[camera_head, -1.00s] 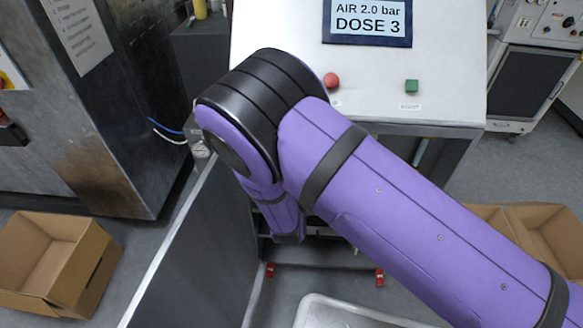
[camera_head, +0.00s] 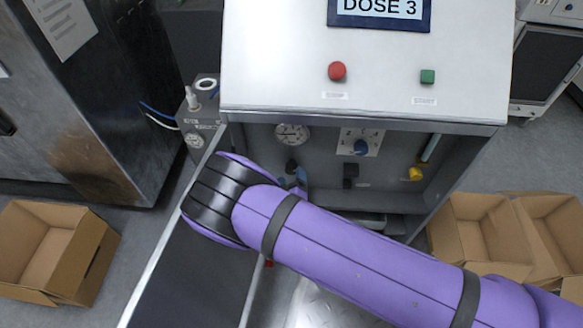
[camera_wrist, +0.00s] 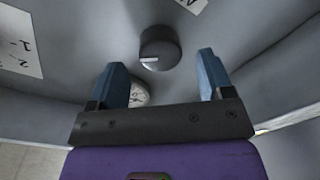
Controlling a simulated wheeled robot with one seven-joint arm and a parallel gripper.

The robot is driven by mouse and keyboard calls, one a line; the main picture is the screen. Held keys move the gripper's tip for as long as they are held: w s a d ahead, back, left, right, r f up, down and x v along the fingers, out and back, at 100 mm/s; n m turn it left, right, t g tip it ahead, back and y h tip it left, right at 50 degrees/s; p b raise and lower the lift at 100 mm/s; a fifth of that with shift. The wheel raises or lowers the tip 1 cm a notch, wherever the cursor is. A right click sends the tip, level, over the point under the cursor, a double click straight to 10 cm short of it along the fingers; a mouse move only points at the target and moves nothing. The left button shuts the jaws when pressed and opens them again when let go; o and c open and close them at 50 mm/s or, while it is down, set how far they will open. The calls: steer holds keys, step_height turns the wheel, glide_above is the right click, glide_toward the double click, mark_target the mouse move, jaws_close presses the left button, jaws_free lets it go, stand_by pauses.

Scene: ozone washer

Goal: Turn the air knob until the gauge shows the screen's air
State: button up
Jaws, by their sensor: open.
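The air knob (camera_wrist: 160,47) is round and black with a white mark pointing left in the wrist view. In the head view the knob (camera_head: 291,166) sits below the round white gauge (camera_head: 292,133), close by my gripper. The gauge also shows in the wrist view (camera_wrist: 139,95), partly hidden behind the left finger; I cannot read its needle. My gripper (camera_wrist: 160,65) is open and empty, with its blue fingers spread on either side of the knob and apart from it. The screen (camera_head: 380,12) is cut off at the top and shows only "DOSE 3".
A blue selector knob (camera_head: 360,147) on a numbered plate, a black knob (camera_head: 350,171) and a yellow handle (camera_head: 415,174) sit to the right in the recess. Above are a red button (camera_head: 337,71) and a green button (camera_head: 428,76).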

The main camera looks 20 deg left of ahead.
mark_target(291, 171)
steer(key=shift+x, duration=2.2)
steer(key=c, duration=0.9)
